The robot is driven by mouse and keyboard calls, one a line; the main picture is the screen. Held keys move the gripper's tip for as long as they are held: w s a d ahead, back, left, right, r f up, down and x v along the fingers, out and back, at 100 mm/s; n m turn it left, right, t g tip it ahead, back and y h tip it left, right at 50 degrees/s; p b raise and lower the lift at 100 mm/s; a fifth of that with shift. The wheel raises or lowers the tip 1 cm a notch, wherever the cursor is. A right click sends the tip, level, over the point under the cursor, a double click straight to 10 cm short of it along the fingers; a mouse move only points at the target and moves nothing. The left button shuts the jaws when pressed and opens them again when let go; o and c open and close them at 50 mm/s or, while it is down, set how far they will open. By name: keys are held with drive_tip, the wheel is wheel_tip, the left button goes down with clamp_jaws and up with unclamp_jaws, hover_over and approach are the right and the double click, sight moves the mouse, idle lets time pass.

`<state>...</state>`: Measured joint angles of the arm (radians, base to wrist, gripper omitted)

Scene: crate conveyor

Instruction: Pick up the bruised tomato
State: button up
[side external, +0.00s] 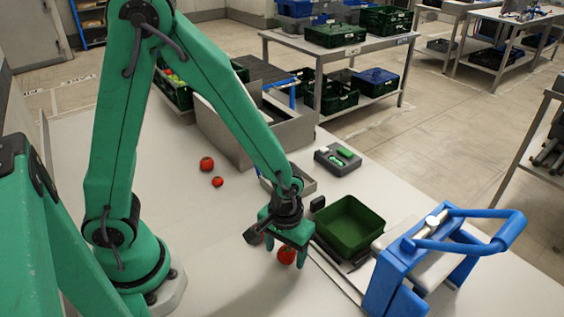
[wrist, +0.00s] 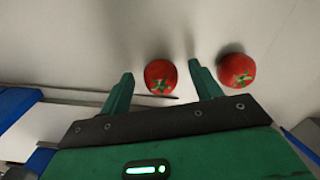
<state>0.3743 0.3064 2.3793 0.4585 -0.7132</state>
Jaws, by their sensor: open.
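My gripper (side external: 286,248) is open and points down, low over the white table. A red tomato (side external: 287,256) shows at its fingertips in the side view. In the wrist view a red tomato with a green calyx (wrist: 160,77) lies in line with the gap between the two fingers. A second red tomato (wrist: 237,70) lies to the right, outside the right finger. Two more red tomatoes show in the side view, a larger one (side external: 206,163) and a smaller one (side external: 217,181), left of my gripper and farther back. I cannot make out a bruise on any.
A green crate (side external: 372,212) stands right of my gripper, beside a blue-handled device (side external: 400,265). A small grey box with green parts (side external: 338,159) lies farther back. A grey metal bin (side external: 235,135) stands behind the loose tomatoes. The table front left of my gripper is clear.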

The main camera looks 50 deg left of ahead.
sight(285, 255)
drive_tip(key=shift+f, duration=0.4)
drive_tip(key=c, duration=1)
drive_tip(key=shift+r, duration=0.2)
drive_tip(key=shift+r, duration=0.85)
drive_tip(key=shift+s+d+r, duration=0.15)
drive_tip(key=shift+r, duration=0.5)
drive_tip(key=shift+s+d+r, duration=0.1)
drive_tip(key=shift+r, duration=0.5)
drive_tip(key=s+d+r, duration=0.2)
drive_tip(key=s, duration=0.1)
drive_tip(key=s+d+r, duration=0.4)
drive_tip(key=s, duration=0.1)
drive_tip(key=shift+s+d+r, duration=0.2)
drive_tip(key=shift+s+d, duration=0.1)
drive_tip(key=shift+s, duration=0.05)
drive_tip(key=shift+r, duration=0.15)
